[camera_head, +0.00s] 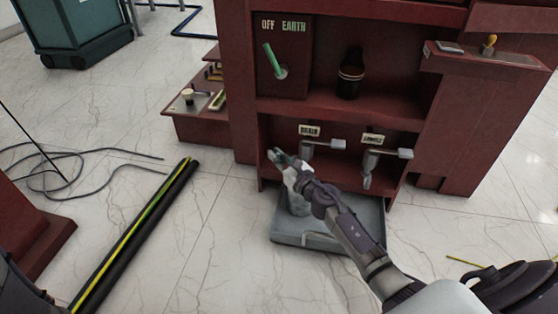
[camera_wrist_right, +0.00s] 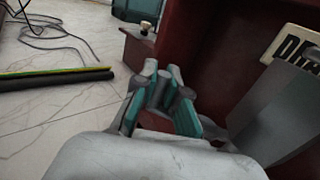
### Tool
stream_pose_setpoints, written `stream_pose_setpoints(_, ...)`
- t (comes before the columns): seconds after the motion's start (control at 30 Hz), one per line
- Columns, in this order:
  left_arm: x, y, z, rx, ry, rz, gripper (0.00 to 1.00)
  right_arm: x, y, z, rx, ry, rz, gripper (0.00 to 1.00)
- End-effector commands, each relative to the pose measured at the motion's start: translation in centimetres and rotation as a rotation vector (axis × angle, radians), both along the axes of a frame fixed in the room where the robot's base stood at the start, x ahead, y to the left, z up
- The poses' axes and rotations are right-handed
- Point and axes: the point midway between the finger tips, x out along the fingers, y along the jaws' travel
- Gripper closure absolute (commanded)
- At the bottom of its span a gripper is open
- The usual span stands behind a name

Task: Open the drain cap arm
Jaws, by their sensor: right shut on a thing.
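My right gripper (camera_head: 281,158) reaches into the lower bay of the red cabinet, at the left drain fitting. In the right wrist view its teal-padded fingers (camera_wrist_right: 168,97) close around a small grey part, probably the drain cap arm; the fingers hide most of it. The left drain fitting (camera_head: 325,144) is grey, with a flat plate on its right, under a white label (camera_head: 309,130) that seems to read DRAIN. In the right wrist view this label (camera_wrist_right: 290,43) is upper right, beside a large grey block (camera_wrist_right: 285,110). My left gripper is not in view.
A second grey fitting (camera_head: 372,160) hangs to the right under its own label. A grey tray (camera_head: 325,240) lies on the floor below, holding a grey container (camera_head: 298,205). A green lever (camera_head: 272,60) is above. A black-and-yellow bar (camera_head: 140,230) lies left.

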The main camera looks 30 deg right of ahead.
Motion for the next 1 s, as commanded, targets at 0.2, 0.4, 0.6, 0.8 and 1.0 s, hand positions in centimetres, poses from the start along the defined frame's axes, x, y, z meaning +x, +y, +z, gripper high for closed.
stream_pose_setpoints(0.2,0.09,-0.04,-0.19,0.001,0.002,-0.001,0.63,0.27,-0.2,-0.04,-0.001,0.001,-0.002,1.0)
stream_pose_setpoints(0.4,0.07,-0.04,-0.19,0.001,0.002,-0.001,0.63,0.29,-0.26,-0.04,-0.001,0.001,-0.003,1.0)
stream_pose_setpoints(0.6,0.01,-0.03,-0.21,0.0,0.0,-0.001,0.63,0.27,-0.3,-0.04,-0.001,0.001,-0.004,1.0)
stream_pose_setpoints(0.8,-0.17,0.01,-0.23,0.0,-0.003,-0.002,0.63,0.27,-0.29,-0.03,-0.001,0.001,-0.004,0.77)
stream_pose_setpoints(1.0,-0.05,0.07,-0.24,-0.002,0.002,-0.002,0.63,0.21,-0.23,-0.04,0.0,0.001,-0.003,0.77)
